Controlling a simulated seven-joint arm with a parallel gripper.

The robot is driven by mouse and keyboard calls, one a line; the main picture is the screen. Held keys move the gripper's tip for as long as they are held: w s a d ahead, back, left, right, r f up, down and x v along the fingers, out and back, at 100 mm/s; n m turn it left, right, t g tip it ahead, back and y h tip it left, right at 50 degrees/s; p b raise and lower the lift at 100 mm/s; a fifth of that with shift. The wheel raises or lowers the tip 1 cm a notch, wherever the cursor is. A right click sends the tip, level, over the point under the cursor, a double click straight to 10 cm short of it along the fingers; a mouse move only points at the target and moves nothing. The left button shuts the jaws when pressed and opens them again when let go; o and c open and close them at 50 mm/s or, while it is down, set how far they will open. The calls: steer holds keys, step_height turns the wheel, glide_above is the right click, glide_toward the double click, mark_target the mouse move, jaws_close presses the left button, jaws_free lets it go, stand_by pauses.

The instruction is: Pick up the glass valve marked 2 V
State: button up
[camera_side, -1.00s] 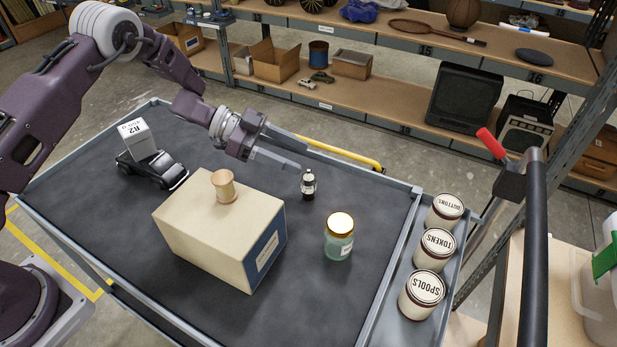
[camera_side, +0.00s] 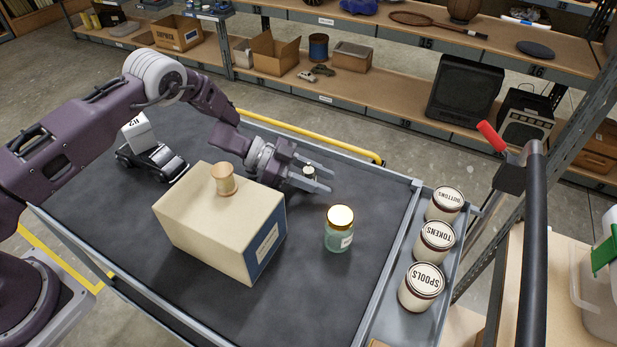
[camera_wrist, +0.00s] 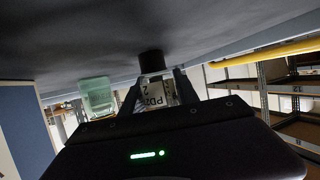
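The glass valve (camera_side: 308,169) stands on the dark cart top, mostly hidden by my fingers in the side view. In the wrist view the valve (camera_wrist: 156,88) shows upside down, with a black base, clear glass and a pale label.
A large cream box (camera_side: 215,222) with a wooden spool (camera_side: 223,180) on top stands close to my wrist. A green jar (camera_side: 339,232) with a gold lid stands nearby. A toy truck (camera_side: 150,160) carries a white block. Labelled jars (camera_side: 435,240) line the side tray.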

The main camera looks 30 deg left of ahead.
jaws_close()
steer(key=shift+r, duration=0.1)
